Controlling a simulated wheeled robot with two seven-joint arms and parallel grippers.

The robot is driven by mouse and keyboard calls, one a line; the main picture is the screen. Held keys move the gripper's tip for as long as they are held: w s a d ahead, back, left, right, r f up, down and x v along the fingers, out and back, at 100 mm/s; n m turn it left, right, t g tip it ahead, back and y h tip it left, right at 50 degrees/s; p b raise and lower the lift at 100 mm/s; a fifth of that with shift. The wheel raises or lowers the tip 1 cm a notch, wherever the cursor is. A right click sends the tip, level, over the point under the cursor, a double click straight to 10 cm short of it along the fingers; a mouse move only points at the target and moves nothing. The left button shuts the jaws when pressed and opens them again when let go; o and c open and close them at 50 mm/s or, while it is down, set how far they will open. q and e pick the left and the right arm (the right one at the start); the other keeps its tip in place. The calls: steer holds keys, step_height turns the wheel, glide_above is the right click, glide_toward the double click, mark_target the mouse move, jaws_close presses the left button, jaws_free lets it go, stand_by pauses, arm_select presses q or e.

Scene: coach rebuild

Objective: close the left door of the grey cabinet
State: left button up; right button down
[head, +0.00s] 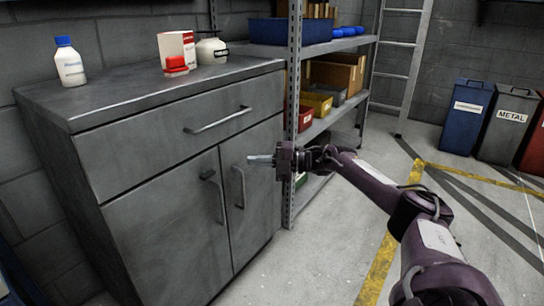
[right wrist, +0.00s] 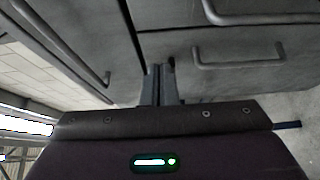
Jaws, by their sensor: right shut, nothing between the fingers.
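The grey cabinet (head: 138,112) stands at the left in the head view, with a wide drawer above two doors. Its left door (head: 165,245) has a vertical bar handle (head: 212,190) near its right edge. This door looks flush or almost flush with the front; I cannot tell whether a small gap remains. My right gripper (head: 254,159) is shut and empty, pointing left in front of the upper right door (head: 262,205), near its handle. In the right wrist view the shut fingers (right wrist: 161,72) point at the cabinet front, seen sideways; my wrist hides part of it. My left gripper is out of view.
A white bottle (head: 69,64), a red and white box (head: 178,48) and a white jar (head: 211,48) stand on the cabinet top. A metal shelf rack (head: 293,100) with bins stands right beside the cabinet. The floor (head: 300,265) before it is clear.

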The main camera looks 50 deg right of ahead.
steer(key=shift+s+d+b, duration=0.15)
steer(key=shift+d+b, duration=0.05)
steer(key=shift+d, duration=1.15)
steer(key=shift+s+d+b, duration=0.1)
steer(key=shift+d+b, duration=0.1)
steer(key=shift+d, duration=1.15)
